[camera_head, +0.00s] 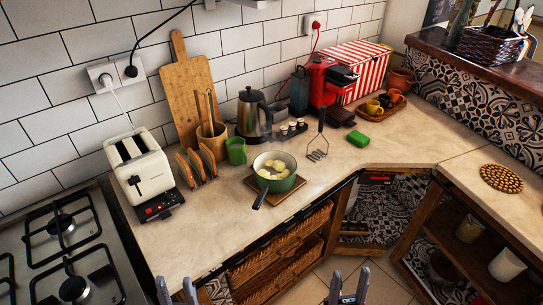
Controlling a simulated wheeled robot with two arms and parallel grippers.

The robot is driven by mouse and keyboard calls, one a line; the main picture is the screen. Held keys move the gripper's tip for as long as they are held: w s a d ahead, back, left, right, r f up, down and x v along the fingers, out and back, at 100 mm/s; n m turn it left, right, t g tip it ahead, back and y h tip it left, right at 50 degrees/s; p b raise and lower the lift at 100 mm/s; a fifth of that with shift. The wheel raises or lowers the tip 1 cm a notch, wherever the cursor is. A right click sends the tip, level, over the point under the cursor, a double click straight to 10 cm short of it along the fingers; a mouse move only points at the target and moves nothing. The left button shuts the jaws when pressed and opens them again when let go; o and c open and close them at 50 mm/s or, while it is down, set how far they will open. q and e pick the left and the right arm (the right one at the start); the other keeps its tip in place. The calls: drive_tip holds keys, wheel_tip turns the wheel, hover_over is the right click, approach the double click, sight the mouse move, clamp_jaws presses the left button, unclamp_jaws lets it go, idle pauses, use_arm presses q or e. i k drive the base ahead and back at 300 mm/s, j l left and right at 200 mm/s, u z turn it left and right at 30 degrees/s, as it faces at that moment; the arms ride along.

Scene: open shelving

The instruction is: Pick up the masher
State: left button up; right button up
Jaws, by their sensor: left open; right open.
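The masher (320,135) has a dark handle and a wire head. It appears to stand upright on the counter, handle up, to the right of the green pot (274,186). My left gripper (176,292) is open and empty at the bottom edge, in front of the counter and far from the masher. My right gripper (349,287) is open and empty at the bottom edge, well below the masher in the picture. Only the fingers of both grippers show.
The pot holds pale pieces and sits on a wooden board. A green sponge (358,139) lies right of the masher. A red coffee machine (325,82) and kettle (252,112) stand behind. A toaster (142,170) is left. The counter (410,140) at right is clear.

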sight(322, 112)
drive_tip(key=i+l, duration=0.45)
drive_tip(key=l, duration=0.3)
drive_tip(key=i+l, duration=0.4)
drive_tip(key=i, duration=0.15)
